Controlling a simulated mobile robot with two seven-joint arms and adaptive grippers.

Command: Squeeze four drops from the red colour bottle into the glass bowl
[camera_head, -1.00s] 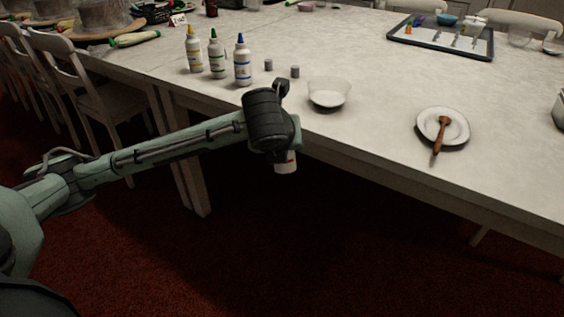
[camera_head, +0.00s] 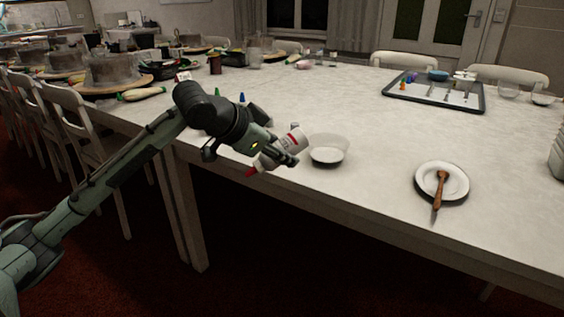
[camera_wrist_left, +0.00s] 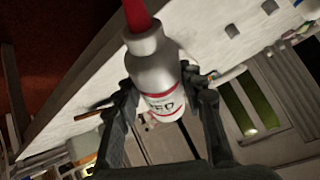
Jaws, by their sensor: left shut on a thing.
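My left gripper (camera_head: 284,152) is shut on the red colour bottle (camera_head: 294,139), a white bottle with a red nozzle. The bottle is tilted, its base up to the right and its nozzle down to the left, near the table's front edge. The glass bowl (camera_head: 328,158) stands on the table just right of the gripper and bottle. The nozzle points away from the bowl. My right gripper is not in view.
The blue (camera_head: 242,97) and green (camera_head: 217,92) nozzles of other bottles show behind my left arm. A white plate (camera_head: 456,182) with a wooden-handled tool (camera_head: 440,188) lies to the right. A tray (camera_head: 394,95) stands farther back. The table between bowl and plate is clear.

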